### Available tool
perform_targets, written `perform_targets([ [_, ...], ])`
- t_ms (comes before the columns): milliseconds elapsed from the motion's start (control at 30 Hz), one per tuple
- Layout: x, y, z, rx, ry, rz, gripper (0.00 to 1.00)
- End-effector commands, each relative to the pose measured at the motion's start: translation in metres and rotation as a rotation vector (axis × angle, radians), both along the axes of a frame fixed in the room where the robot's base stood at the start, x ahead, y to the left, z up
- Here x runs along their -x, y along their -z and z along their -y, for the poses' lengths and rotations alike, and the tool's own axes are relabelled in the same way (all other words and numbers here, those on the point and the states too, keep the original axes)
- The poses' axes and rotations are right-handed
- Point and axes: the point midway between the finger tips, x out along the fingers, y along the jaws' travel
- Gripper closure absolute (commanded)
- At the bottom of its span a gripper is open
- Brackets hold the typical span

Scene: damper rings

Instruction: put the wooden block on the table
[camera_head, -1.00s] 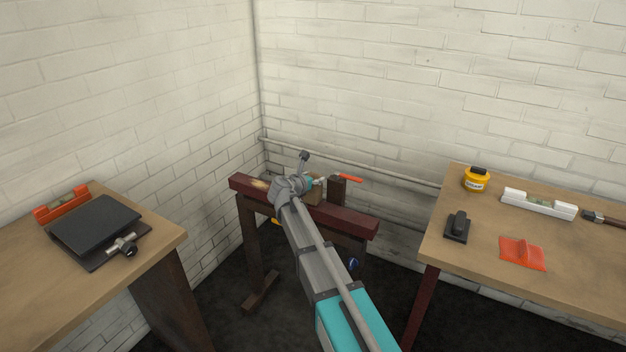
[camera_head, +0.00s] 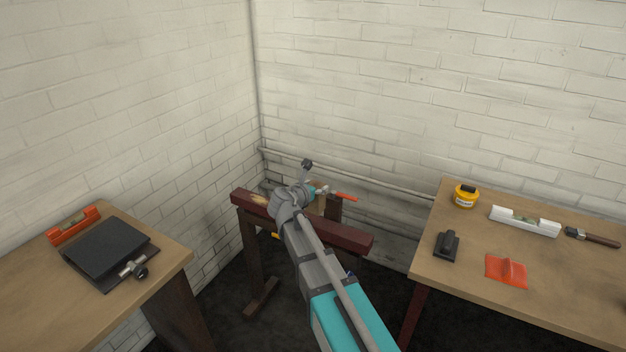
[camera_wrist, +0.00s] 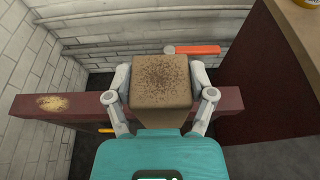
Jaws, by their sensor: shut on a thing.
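The wooden block (camera_wrist: 160,82) is brown with a speckled top. In the wrist view it sits between the two fingers of my gripper (camera_wrist: 163,100), which is shut on its sides. In the head view my gripper (camera_head: 312,190) is over the dark red sawhorse beam (camera_head: 340,237), and my arm hides most of the block. The beam also shows behind and below the block in the wrist view (camera_wrist: 60,106). A wooden table (camera_head: 450,275) stands at the right and another wooden table (camera_head: 40,275) at the left.
A hammer-like tool with an orange handle (camera_head: 344,197) is just beyond my gripper.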

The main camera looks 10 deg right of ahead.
Motion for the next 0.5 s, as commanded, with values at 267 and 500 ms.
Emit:
perform_targets([
  [267, 0.046, -0.022, 0.003, 0.001, -0.001, 0.000, 0.86],
  [500, 0.060, -0.027, 0.004, 0.000, -0.001, 0.001, 0.86],
])
